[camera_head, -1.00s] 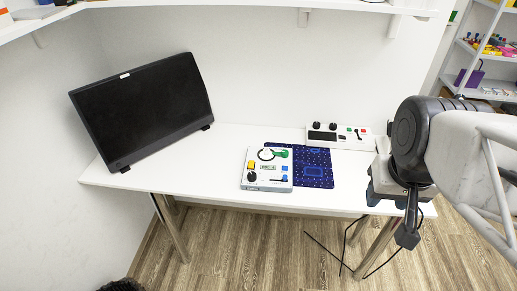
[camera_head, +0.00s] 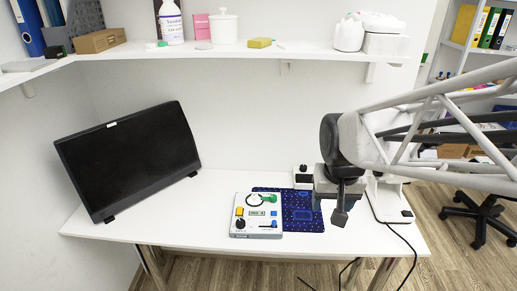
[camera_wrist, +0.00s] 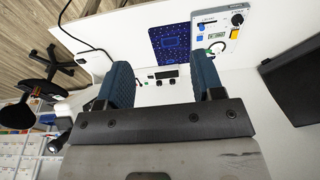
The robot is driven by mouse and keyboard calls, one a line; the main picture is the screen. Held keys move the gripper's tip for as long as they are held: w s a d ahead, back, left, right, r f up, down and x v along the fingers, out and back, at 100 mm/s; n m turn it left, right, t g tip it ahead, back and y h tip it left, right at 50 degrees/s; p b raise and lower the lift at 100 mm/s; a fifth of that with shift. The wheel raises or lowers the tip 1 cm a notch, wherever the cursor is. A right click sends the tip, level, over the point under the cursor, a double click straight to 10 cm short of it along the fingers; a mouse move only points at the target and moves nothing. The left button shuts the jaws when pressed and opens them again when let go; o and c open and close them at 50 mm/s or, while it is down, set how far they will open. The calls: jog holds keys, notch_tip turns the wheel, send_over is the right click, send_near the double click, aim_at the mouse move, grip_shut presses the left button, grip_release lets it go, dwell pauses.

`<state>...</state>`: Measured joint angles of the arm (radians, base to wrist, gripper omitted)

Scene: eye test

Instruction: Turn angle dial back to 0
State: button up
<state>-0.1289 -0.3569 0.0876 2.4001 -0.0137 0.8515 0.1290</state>
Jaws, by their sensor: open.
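A light grey control panel (camera_head: 262,234) lies on the desk. It has a ring-shaped dial (camera_head: 253,201) with a green part (camera_head: 267,198) at its right, a small display (camera_head: 257,212), a yellow button (camera_head: 239,211), a black knob (camera_head: 240,223) and blue controls (camera_head: 274,223). Which one is the angle dial, and its reading, I cannot tell. In the wrist view the panel (camera_wrist: 224,28) is beyond my fingers, upper right. My gripper (camera_wrist: 165,85) is open and empty, its blue fingers apart. In the head view it hangs right of the panel, over the mat's right side.
A dark blue patterned mat (camera_head: 305,213) lies beside the panel. A second panel (camera_head: 303,176) stands behind, partly hidden by my gripper. A black monitor (camera_head: 130,160) is on the left. A shelf (camera_head: 235,55) with bottles and boxes is above. The desk's front left is clear.

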jog(key=w+a+f+g, duration=0.1)
jog(key=w+a+f, duration=0.7)
jog(key=w+a, duration=0.3)
send_over(241, 221)
jog(key=shift+n+g, duration=0.4)
jog(key=f, duration=1.3)
jog(key=shift+s+d+f, duration=0.15)
jog(key=shift+s+d, duration=0.05)
jog(key=shift+d, duration=0.15)
jog(key=shift+w+a+f, duration=0.15)
jog(key=shift+a+f, duration=0.35)
jog(key=shift+f, duration=0.05)
jog(key=shift+f, duration=0.1)
jog(key=shift+d+f, duration=0.1)
jog(key=shift+f, duration=3.7)
jog(key=shift+c, duration=0.2)
jog(key=c, duration=0.9)
